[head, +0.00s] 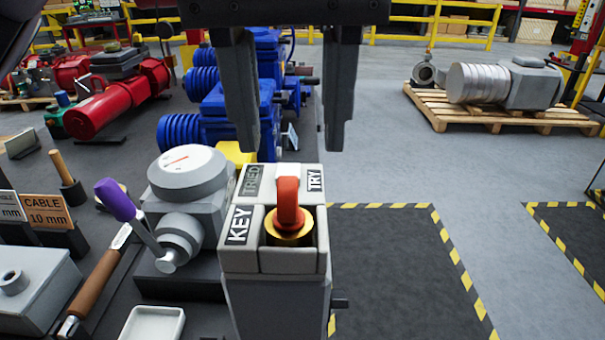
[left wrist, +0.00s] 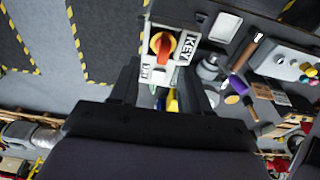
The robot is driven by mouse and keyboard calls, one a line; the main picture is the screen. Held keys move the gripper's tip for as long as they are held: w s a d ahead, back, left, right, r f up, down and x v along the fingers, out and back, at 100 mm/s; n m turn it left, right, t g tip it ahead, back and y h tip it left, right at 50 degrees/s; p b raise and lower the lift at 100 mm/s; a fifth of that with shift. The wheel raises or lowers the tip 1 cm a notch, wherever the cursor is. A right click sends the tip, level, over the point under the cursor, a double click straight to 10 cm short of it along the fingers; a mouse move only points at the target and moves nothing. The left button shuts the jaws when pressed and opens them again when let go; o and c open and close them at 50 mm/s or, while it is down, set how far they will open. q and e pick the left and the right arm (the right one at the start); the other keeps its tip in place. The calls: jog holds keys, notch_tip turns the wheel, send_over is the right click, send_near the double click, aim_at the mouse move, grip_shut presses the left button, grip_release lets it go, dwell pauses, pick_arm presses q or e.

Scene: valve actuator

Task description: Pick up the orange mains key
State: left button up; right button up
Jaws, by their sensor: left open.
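The orange mains key (head: 289,203) is an orange-red handle standing on a round brass-coloured base in a light grey box (head: 240,262) with labels KEY, TRIED and TRY. The key also shows in the left wrist view (left wrist: 166,45), in front of the fingers. My left gripper (head: 291,148) is open and empty. In the head view its two fingers hang down above and beyond the key, apart from it. In the left wrist view the fingers (left wrist: 161,66) point toward the labelled box. My right gripper is not in view.
A grey gauge unit (head: 187,172) with a purple-handled lever (head: 117,200) stands just left of the box. Blue actuators (head: 225,105) stand behind it. A brown-handled tool (head: 95,283) and a white tray (head: 153,325) lie at the front left. Open floor is to the right.

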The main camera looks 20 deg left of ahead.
aim_at(288, 181)
pick_arm(q)
jog(key=shift+w+a, duration=0.15)
jog(key=shift+a, duration=0.05)
jog(key=shift+f, duration=0.35)
jog(key=shift+w+a+f+b, duration=0.1)
jog(key=shift+w+f+b, duration=0.15)
jog(key=shift+f, duration=1.25)
jog(key=shift+w+a+f+b, duration=0.1)
jog(key=shift+f+b, duration=0.1)
jog(key=shift+f, duration=1.25)
grip_shut()
